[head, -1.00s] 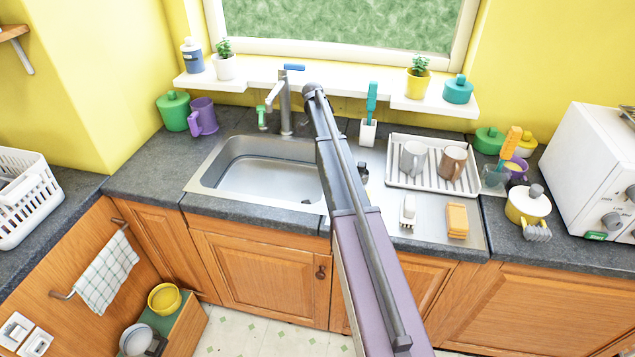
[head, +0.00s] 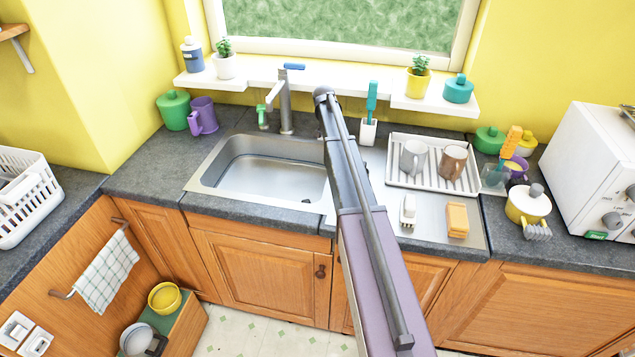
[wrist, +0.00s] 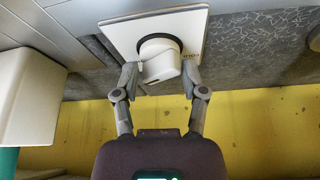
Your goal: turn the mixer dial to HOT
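The mixer dial (wrist: 160,67) shows in the wrist view as a white knob with a blunt raised grip, on a dark ring. My gripper (wrist: 160,75) is open, with one finger on each side of the dial's grip. The fingertips are very close to its sides; I cannot tell whether they touch. In the head view my arm covers the spot, so neither dial nor gripper shows there.
A steel sink (head: 265,172) with a tap (head: 285,105) is left of my arm. A shelf (head: 330,82) runs under the window.

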